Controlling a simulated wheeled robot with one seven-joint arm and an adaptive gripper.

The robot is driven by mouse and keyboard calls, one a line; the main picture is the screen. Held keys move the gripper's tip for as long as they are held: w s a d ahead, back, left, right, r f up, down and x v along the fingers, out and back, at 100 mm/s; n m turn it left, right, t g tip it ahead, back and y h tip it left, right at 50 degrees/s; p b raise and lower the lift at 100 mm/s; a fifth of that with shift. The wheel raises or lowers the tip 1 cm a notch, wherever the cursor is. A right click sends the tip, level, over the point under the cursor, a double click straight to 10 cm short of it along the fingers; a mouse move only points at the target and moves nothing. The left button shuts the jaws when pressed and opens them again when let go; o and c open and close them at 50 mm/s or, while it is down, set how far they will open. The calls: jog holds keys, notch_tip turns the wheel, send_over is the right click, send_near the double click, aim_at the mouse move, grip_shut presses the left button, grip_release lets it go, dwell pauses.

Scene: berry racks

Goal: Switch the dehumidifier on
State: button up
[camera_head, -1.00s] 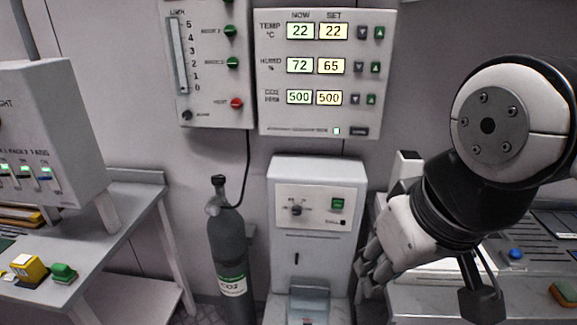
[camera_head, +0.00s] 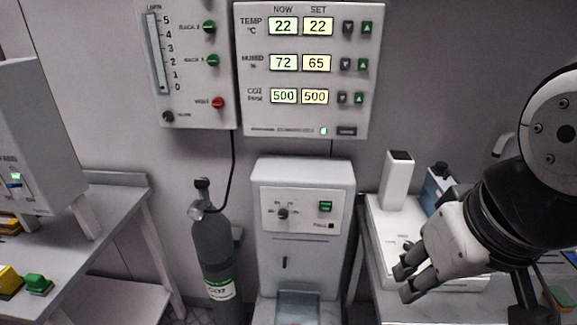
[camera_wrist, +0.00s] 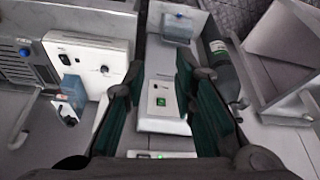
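The dehumidifier appears to be the white floor unit (camera_head: 305,180) in the middle of the head view. Its front panel has a dark round knob (camera_head: 283,213) and a green switch (camera_head: 325,206), with a clear tank (camera_head: 298,305) low in front. It also shows between my fingers in the wrist view (camera_wrist: 165,62), where a small panel with a green part (camera_wrist: 160,101) faces me. My gripper (camera_head: 407,282) is to the right of the unit, apart from it. In the wrist view my gripper (camera_wrist: 160,78) has its fingers spread, with nothing between them.
A grey CO2 cylinder (camera_head: 212,245) stands left of the unit. Wall control boxes hang above; the display (camera_head: 308,120) reads humidity 72 now, 65 set. A right bench holds a white device (camera_head: 385,240). A left bench (camera_head: 110,205) has coloured blocks.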

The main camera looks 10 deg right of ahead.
jog(key=shift+c, duration=0.2)
grip_shut()
